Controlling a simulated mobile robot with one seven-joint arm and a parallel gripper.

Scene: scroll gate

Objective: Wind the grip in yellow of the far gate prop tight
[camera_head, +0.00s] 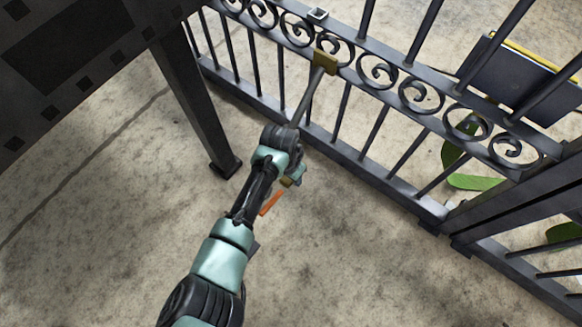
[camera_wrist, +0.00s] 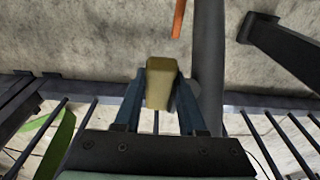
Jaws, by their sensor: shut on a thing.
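The yellow grip (camera_wrist: 160,82) is a small dull-yellow block between the two dark blue fingers of my gripper (camera_wrist: 159,98) in the wrist view. My gripper is shut on it. In the head view my gripper (camera_head: 290,180) is mostly hidden by my own arm, and only a sliver of the yellow grip (camera_head: 287,183) shows. The grey rod of the gate prop (camera_head: 308,98) slants from a brass-coloured bracket (camera_head: 325,62) on the gate's scroll band down behind my wrist. In the wrist view the rod (camera_wrist: 208,60) runs just right of the grip. How tight the grip is cannot be told.
The dark iron gate (camera_head: 385,75) with scrolls and bars crosses the back. An orange strip (camera_head: 271,203) shows beside my gripper, and also in the wrist view (camera_wrist: 178,18). A dark post (camera_head: 200,110) stands left. Open concrete floor (camera_head: 110,230) lies in front.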

